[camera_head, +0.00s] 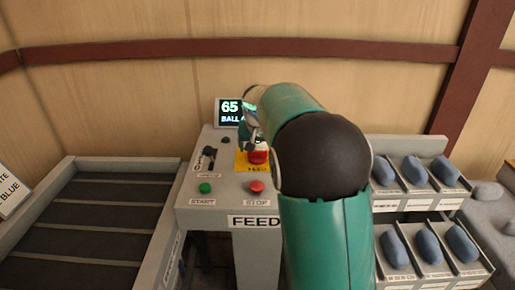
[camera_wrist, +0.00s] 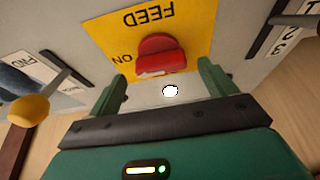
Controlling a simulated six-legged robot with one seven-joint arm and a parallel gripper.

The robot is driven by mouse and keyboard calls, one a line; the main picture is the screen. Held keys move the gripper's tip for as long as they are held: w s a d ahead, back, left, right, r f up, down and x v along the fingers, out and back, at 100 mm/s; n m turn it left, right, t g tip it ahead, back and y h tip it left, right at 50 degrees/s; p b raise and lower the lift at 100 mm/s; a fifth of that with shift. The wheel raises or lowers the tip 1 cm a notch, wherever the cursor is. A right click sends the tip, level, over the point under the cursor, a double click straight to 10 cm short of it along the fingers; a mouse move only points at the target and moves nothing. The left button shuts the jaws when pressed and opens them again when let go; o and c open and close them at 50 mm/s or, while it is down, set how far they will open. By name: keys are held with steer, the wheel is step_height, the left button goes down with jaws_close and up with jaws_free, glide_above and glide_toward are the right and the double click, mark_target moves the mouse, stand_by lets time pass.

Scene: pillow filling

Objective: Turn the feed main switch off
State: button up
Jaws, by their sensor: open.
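The feed main switch is a red rotary knob (camera_wrist: 160,55) on a yellow plate (camera_wrist: 190,22) marked FEED, with ON printed beside the knob in the wrist view. In the head view the red knob (camera_head: 258,152) shows on the grey console, partly covered by my arm. My gripper (camera_wrist: 163,82) is open, its two green fingers on either side and just short of the knob. Nothing shows between the fingers. I cannot tell whether either finger touches the knob.
The console (camera_head: 195,215) also carries a green START button (camera_head: 205,188), a red STOP button (camera_head: 256,186) and a slider lever (camera_head: 208,158). In the wrist view a yellow-knobbed lever (camera_wrist: 30,110) is at left. Bins with blue pillows (camera_head: 395,250) stand at right, an empty conveyor (camera_head: 90,220) at left.

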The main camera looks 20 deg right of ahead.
steer(key=shift+w+d+f, duration=0.1)
steer(key=shift+w+f, duration=0.25)
steer(key=shift+f, duration=0.3)
steer(key=c, duration=1)
